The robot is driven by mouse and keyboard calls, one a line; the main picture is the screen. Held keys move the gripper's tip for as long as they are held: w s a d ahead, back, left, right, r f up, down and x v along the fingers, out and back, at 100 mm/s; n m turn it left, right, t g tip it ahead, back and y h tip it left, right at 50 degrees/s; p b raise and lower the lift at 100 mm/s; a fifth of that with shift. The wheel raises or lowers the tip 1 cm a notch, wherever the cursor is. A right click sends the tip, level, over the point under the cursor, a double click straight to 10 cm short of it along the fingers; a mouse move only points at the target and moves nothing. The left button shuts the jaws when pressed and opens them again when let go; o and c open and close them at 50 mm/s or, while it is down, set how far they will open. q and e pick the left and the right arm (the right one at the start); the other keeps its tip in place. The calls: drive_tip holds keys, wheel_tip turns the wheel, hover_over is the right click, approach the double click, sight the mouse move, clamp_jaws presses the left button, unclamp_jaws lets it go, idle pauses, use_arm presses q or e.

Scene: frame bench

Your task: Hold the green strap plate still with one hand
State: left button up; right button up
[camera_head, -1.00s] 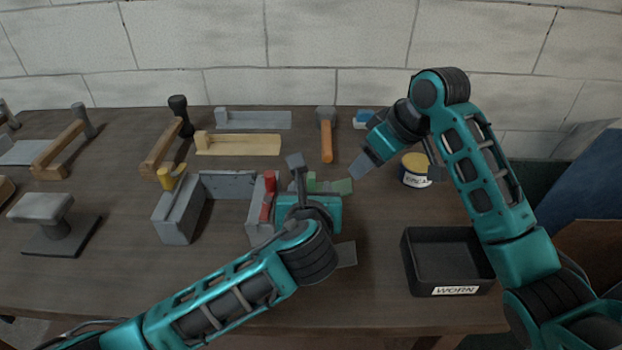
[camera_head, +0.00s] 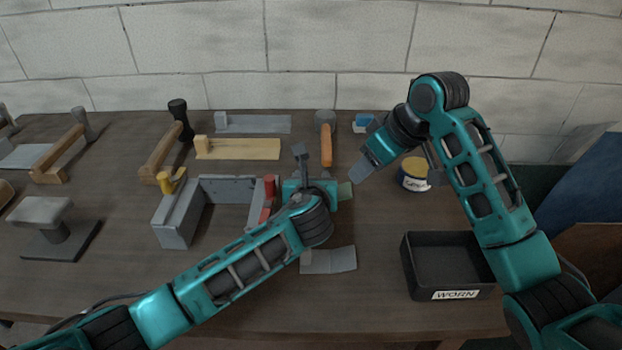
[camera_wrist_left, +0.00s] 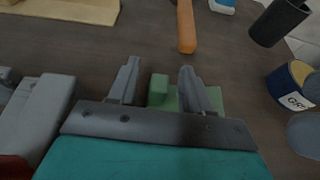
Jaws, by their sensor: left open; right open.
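The green strap plate (camera_head: 345,190) lies on the bench right of the grey vise-like fixture, mostly hidden by my left gripper in the head view. In the left wrist view the flat green plate (camera_wrist_left: 212,97) and its raised green block (camera_wrist_left: 158,88) show between and beside the fingers. My left gripper (camera_wrist_left: 157,72) is open, with one finger on each side of the block; I cannot tell if either touches it. The left gripper also shows in the head view (camera_head: 316,172). My right gripper (camera_head: 360,171) is open and empty, above and right of the plate.
A grey plate (camera_head: 328,260) lies in front of my left gripper. The grey fixture (camera_head: 178,222) stands left. A hammer (camera_head: 326,146) lies behind, a labelled tin (camera_head: 413,174) and a black WORN tray (camera_head: 418,287) are right. The front middle bench is mostly clear.

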use_arm(q)
drive_tip(key=shift+c, duration=0.5)
clamp_jaws()
use_arm(e)
drive_tip(key=shift+w, duration=0.2)
drive_tip(key=shift+c, duration=1.4)
drive_tip(key=shift+w+a+r+n+g, duration=0.2)
drive_tip(key=shift+w+a+n+g, duration=0.15)
drive_tip(key=shift+w, duration=0.25)
drive_tip(key=shift+w+a+r+n+g, duration=0.2)
drive_tip(key=shift+w+a+n+g, duration=0.1)
drive_tip(key=shift+w+n, duration=0.2)
drive_tip(key=c, duration=0.4)
drive_tip(key=shift+w+a+r+n+g, duration=0.2)
drive_tip(key=shift+w+a+n+g, duration=0.05)
drive_tip(key=shift+w+a+n, duration=0.3)
clamp_jaws()
drive_tip(key=shift+f, duration=3.25)
